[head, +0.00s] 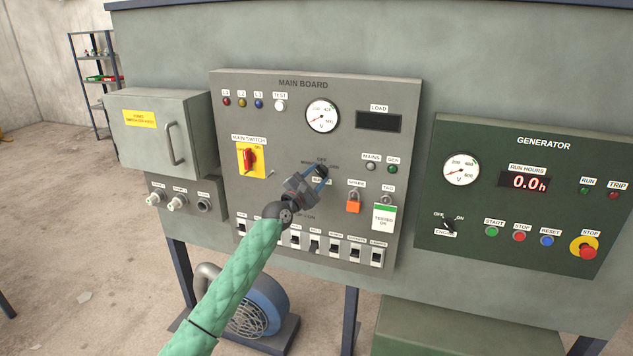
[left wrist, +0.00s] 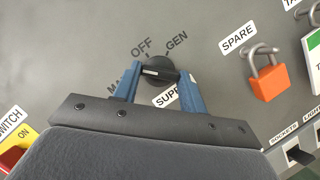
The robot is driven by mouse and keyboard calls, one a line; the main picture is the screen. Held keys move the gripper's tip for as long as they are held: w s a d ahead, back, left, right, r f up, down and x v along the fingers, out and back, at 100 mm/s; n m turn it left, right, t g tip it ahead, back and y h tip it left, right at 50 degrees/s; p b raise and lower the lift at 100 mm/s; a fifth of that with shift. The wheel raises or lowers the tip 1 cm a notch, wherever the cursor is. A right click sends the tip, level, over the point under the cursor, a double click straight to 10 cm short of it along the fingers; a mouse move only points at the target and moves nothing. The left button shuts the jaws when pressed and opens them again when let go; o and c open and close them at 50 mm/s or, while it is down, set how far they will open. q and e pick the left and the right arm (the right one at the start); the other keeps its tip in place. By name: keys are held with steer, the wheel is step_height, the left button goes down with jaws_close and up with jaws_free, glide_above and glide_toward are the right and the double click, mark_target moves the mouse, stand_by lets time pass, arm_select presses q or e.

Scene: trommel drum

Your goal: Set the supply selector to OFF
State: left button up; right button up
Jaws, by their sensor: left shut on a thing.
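The supply selector (left wrist: 163,65) is a round black knob with a bar handle on the main board. Labels around it read OFF, GEN and a partly hidden one starting "MA". In the left wrist view its white mark lies on the left part of the bar, roughly toward the "MA" label; its exact position is hard to tell. My left gripper (left wrist: 158,74) is shut on the knob, one blue finger at each side. In the head view the left gripper (head: 319,180) reaches the knob from below and hides much of it. My right gripper is not in view.
An orange padlock (head: 353,203) and a tag (head: 383,216) hang right of the selector. A red main switch (head: 250,159) is to its left, a row of breakers (head: 314,245) below. The green generator panel (head: 520,195) stands at right, a grey box (head: 160,140) at left.

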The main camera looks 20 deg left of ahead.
arm_select(q)
steer(key=shift+m+g+h, duration=0.3)
steer(key=shift+m+g, duration=0.1)
steer(key=shift+m, duration=0.8)
steer(key=shift+r+m+g, duration=0.2)
steer(key=shift+m+g, duration=0.2)
steer(key=shift+m, duration=0.6)
steer(key=shift+a+m, duration=0.1)
steer(key=shift+m, duration=0.3)
steer(key=shift+m+g+p, duration=0.5)
steer(key=shift+m+g, duration=0.1)
steer(key=shift+m, duration=0.5)
steer(key=shift+m+g+p, duration=0.3)
steer(key=shift+m, duration=0.5)
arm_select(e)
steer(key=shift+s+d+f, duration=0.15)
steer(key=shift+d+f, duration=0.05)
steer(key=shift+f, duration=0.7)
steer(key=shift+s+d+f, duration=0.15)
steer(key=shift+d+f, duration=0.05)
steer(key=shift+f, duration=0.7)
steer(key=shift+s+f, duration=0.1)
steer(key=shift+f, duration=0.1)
arm_select(q)
steer(key=o, duration=1)
steer(key=shift+c, duration=0.2)
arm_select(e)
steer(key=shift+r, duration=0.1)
